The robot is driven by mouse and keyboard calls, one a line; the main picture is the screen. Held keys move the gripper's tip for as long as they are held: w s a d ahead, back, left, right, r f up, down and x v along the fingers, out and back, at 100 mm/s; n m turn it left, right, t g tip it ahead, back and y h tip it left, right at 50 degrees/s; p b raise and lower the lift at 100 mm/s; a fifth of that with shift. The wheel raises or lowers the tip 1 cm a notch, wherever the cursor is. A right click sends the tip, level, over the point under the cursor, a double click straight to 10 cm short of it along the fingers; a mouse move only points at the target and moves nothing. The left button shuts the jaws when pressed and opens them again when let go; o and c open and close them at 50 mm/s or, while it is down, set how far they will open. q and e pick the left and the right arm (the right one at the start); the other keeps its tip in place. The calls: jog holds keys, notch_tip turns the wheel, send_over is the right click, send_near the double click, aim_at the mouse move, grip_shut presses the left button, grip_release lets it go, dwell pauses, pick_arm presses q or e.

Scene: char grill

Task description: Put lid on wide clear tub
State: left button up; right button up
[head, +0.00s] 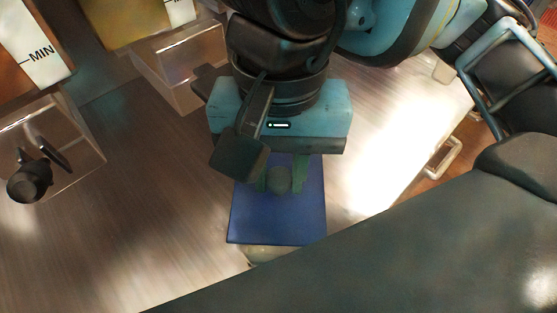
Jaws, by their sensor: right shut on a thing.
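The lid (245,220) is a flat dark blue square with a grey round knob in the middle. My right gripper (279,180) comes down from the top of the view and is shut on that knob, its green fingertips on either side. The lid looks level. A pale, rounded edge (263,254) shows just below the lid's near side; most of it is hidden by the lid, and I cannot tell whether it is the wide clear tub. I cannot tell whether the lid touches it. My left gripper is not in view.
Clear-walled boxes (190,62) stand at the upper left, under orange-brown containers marked MIN (40,52). A black tap-like part (30,180) sticks out at the far left. The wooden counter (150,200) is bare left of the lid. A metal handle (443,158) is at right.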

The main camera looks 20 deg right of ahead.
jog(key=shift+f+b, duration=0.55)
jog(key=shift+f, duration=0.95)
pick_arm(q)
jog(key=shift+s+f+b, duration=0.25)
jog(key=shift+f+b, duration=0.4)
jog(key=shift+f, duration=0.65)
pick_arm(e)
jog(key=shift+f, duration=0.9)
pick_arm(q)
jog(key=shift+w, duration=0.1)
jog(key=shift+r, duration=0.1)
pick_arm(e)
jog(key=o, duration=1.1)
jog(key=shift+c, duration=0.2)
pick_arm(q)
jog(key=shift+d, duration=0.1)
